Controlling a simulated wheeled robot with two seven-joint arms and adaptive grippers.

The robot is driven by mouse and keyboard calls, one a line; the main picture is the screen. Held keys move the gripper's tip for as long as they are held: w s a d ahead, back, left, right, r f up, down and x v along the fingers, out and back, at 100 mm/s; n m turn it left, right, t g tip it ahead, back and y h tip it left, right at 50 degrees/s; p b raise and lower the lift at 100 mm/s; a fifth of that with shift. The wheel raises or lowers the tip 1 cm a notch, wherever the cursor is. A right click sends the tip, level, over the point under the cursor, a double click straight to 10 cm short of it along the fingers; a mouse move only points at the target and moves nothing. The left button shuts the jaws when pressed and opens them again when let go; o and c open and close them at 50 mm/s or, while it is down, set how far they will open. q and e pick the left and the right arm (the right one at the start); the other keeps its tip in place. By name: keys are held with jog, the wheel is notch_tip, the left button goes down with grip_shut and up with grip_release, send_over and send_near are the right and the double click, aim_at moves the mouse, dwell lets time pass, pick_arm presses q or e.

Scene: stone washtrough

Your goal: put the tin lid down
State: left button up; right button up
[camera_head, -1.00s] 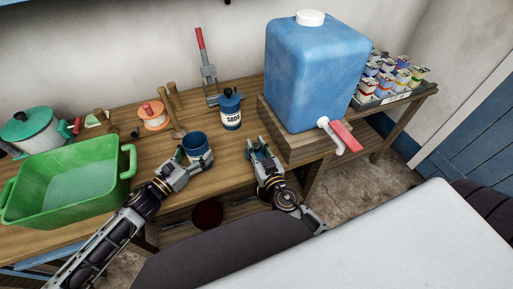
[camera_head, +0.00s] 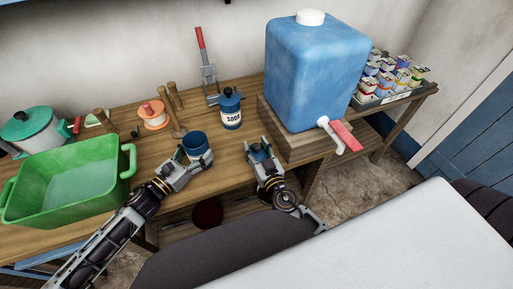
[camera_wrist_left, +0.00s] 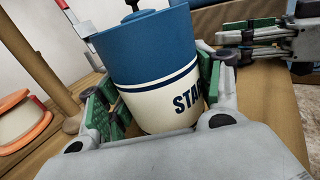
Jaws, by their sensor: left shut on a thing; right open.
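My left gripper (camera_head: 184,160) is shut around an open blue-and-cream tin (camera_head: 197,147) and holds it upright. In the left wrist view the tin (camera_wrist_left: 160,70) stands between the green finger pads, its label partly hidden and starting "STA". My right gripper (camera_head: 260,148) is open, low at the front of the wooden bench. A small blue round thing, apparently the tin lid (camera_head: 261,154), shows between its fingers. Whether it rests fully on the wood is hard to tell. The right gripper also shows in the left wrist view (camera_wrist_left: 240,45).
A lidded SODA tin (camera_head: 231,109) stands behind the grippers. A green tub (camera_head: 70,190) is at left, an orange spool (camera_head: 154,115) behind it. A blue water container (camera_head: 315,75) with a red-handled tap (camera_head: 345,136) stands on a wooden block at right.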

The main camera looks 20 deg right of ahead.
aim_at(258, 150)
jog(key=shift+r, duration=0.15)
jog(key=shift+s, duration=3.75)
pick_arm(q)
jog(key=o, duration=1.3)
jog(key=shift+c, duration=0.2)
jog(key=shift+a, duration=0.1)
jog(key=shift+v, duration=5.9)
jog(key=shift+s, duration=0.1)
